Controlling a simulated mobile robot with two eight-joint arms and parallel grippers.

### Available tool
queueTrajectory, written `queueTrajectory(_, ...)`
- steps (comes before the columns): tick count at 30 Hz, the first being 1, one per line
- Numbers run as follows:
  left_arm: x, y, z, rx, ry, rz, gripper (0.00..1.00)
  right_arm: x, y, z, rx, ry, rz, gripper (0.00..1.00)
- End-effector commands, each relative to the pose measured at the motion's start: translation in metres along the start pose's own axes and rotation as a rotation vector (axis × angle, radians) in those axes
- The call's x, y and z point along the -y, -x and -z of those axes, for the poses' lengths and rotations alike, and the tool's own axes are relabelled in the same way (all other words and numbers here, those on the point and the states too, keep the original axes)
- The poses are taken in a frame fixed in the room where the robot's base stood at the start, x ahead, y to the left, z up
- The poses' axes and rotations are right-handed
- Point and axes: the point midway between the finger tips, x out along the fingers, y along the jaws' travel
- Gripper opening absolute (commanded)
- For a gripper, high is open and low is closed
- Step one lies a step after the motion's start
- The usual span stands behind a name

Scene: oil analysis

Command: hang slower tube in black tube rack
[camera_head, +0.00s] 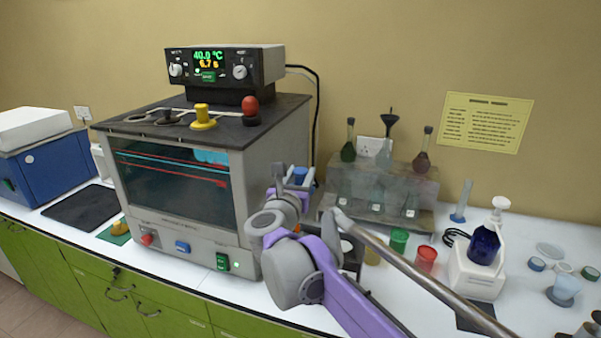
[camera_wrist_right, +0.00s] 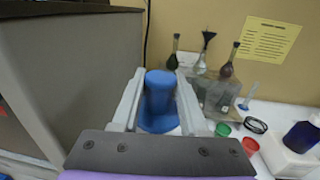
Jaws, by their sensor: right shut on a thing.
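My right gripper (camera_head: 293,182) is beside the right wall of the water bath. In the right wrist view its fingers (camera_wrist_right: 160,100) are shut on a blue cap-like holder (camera_wrist_right: 158,92), taken to be the top of the slower tube. The blue top shows small in the head view (camera_head: 300,174); whatever hangs below it is hidden by my arm and gripper. A dark stand-like thing (camera_head: 352,254) shows partly behind my right arm; I cannot tell whether it is the black tube rack. My left gripper is out of view.
The bath (camera_head: 245,190) has a yellow stopper (camera_head: 203,117) and a red one (camera_head: 250,106) on its lid. A clear flask rack (camera_head: 345,190) stands behind my arm. Green (camera_head: 398,240) and red (camera_head: 426,258) cups and a white holder with a blue bottle (camera_head: 484,246) are to the right.

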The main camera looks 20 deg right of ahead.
Motion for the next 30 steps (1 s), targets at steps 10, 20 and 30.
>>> queueTrajectory(10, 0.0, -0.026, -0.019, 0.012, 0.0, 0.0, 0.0, 0.0, 0.0, 0.035, -0.001, 0.001, 0.0, 0.0)
queueTrajectory(20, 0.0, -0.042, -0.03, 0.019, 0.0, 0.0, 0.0, 0.0, 0.0, 0.063, 0.0, 0.0, 0.0, 0.0)
queueTrajectory(30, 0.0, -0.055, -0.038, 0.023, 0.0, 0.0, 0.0, 0.0, 0.0, 0.094, 0.0, 0.001, 0.0, 0.0)
